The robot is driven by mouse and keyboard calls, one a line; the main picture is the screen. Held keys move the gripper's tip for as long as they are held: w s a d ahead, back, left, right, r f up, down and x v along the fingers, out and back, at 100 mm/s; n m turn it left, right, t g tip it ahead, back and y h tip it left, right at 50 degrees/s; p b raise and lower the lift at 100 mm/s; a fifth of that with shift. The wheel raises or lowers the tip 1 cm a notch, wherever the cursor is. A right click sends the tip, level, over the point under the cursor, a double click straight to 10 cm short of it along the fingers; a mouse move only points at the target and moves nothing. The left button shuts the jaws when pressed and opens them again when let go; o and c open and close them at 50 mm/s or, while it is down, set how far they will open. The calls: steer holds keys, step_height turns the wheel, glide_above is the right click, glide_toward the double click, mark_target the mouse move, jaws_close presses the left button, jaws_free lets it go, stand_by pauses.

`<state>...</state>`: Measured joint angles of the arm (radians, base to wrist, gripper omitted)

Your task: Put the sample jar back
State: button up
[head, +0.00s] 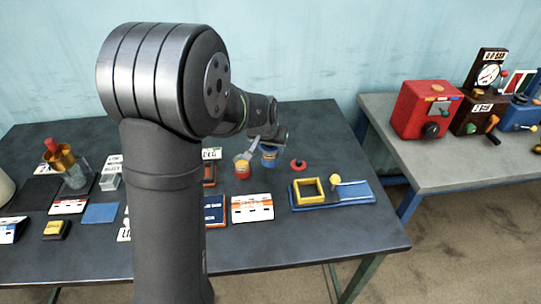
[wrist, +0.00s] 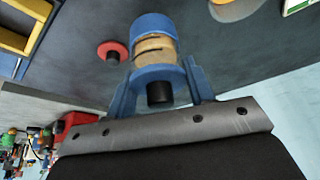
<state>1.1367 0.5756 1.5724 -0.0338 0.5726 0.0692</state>
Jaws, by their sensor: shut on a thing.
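The jar (wrist: 153,50) in the wrist view has a blue lid with a black knob facing my wrist, a tan middle and a blue far end. My gripper (wrist: 162,80) is shut on it, with one blue finger on each side of the lid. In the head view the blue jar (head: 269,158) is on or just above the dark table, right of the middle, below the end of my arm. My fingers are small there and partly hidden. I cannot tell whether the jar's bottom touches the table.
A red jar (head: 243,170) stands close left of the blue one. A red disc (head: 298,164) with a black knob lies to the right, near a blue tray (head: 358,194) with a yellow frame (head: 308,191). White-and-orange cards (head: 252,208) lie in front. Dark table (head: 330,140) is bare behind the disc.

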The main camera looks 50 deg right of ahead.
mark_target(270, 156)
steer(key=shift+f, duration=1.95)
steer(key=shift+f, duration=0.15)
steer(key=o, duration=1.2)
steer(key=shift+a+r, duration=0.1)
steer(key=shift+r, duration=0.45)
steer(key=v, duration=1.1)
steer(key=shift+s+a, duration=0.1)
